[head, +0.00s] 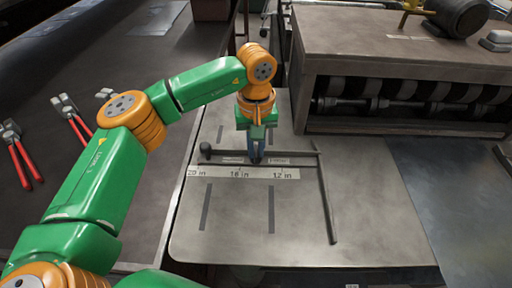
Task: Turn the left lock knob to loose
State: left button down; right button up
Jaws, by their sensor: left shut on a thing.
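My left gripper (257,158) points down at the dark bar (300,154) that runs across the grey metal table. Its blue fingers are closed at the bar, between two small pale labels, one on the left (232,159) and one on the right (278,160). What they grip there, seemingly the lock knob, is mostly hidden by the fingers, so its turn position cannot be read. A dark round knob (206,149) shows at the bar's left end, apart from the gripper. My right gripper is not in view.
A scale strip (240,172) marked 20, 16 and 12 in lies just in front of the bar. A long dark rod (327,200) runs toward the front. A roller machine (400,85) stands behind right. Red-handled tools (20,155) lie on the left bench.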

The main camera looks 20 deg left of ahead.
pick_arm(q)
jog(key=shift+n, duration=0.6)
jog(key=c, duration=0.9)
grip_release()
